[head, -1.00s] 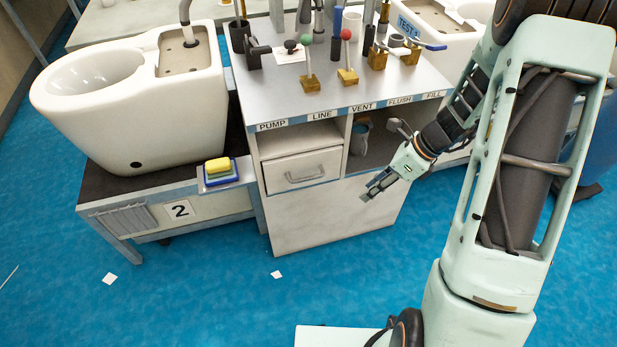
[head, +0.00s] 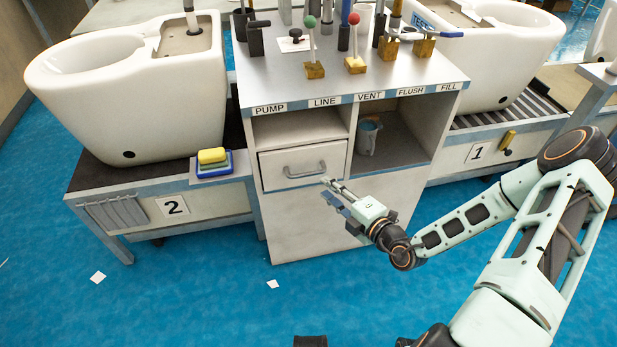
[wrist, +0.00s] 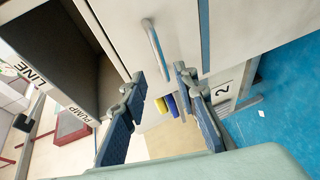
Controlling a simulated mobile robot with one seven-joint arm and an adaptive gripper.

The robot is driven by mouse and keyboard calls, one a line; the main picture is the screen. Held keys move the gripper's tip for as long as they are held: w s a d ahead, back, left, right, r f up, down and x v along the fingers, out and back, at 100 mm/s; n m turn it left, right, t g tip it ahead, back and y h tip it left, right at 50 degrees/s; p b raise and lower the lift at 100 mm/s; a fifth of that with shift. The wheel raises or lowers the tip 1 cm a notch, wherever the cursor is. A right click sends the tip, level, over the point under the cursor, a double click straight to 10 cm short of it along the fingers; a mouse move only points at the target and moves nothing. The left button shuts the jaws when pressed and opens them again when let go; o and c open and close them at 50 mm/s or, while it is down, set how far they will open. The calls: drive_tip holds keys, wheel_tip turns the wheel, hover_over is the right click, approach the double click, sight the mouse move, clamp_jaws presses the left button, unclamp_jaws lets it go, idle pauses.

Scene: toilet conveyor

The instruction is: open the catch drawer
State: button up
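The catch drawer (head: 278,176) is a pale drawer front under an open shelf in the grey cabinet, and it looks nearly closed. Its curved metal handle (head: 305,170) is in the middle of the front. My gripper (head: 334,192) is in front of the drawer, just right of and below the handle, apart from it. In the wrist view my gripper (wrist: 160,92) has its two fingers spread with nothing between them. The handle (wrist: 156,48) lies beyond the fingertips there, a little above the gap between them.
The cabinet top (head: 390,82) carries several levers above labels. An open compartment right of the drawer holds a grey jug (head: 368,137). Sponges on a blue tray (head: 212,164) stick out left of the drawer. The floor in front is mostly clear.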

sight(310, 175)
drive_tip(key=b+x, duration=0.2)
drive_tip(key=x, duration=0.8)
drive_tip(key=shift+s, duration=0.1)
clamp_jaws()
